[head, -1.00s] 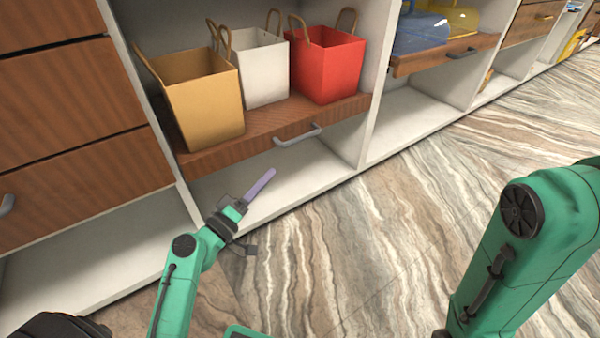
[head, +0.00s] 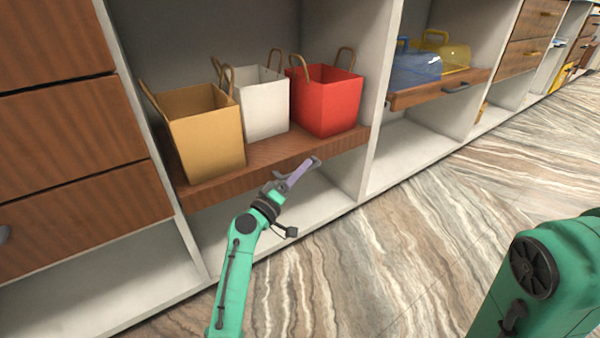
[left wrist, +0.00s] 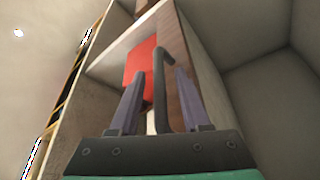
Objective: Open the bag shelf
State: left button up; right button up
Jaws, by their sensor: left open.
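The bag shelf (head: 225,184) is a brown wooden board with a front face, in the cabinet bay at the middle of the head view. It carries a tan bag (head: 205,130), a white bag (head: 263,108) and a red bag (head: 326,105). Its grey bar handle (head: 316,160) is partly hidden by my left gripper (head: 302,170). In the left wrist view the handle (left wrist: 160,100) lies between the two open purple fingers, which are not closed on it. The shelf front (left wrist: 172,30) shows beyond. My right gripper is out of view.
Brown drawers (head: 70,125) stand left of the bay. To the right, another shelf (head: 430,92) holds blue and yellow translucent covers. A pale lower compartment lies open below the bag shelf. The striped floor (head: 420,240) in front is clear.

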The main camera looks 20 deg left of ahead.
pick_arm(q)
grip_shut()
jog(key=shift+f, duration=0.1)
dwell(1.2)
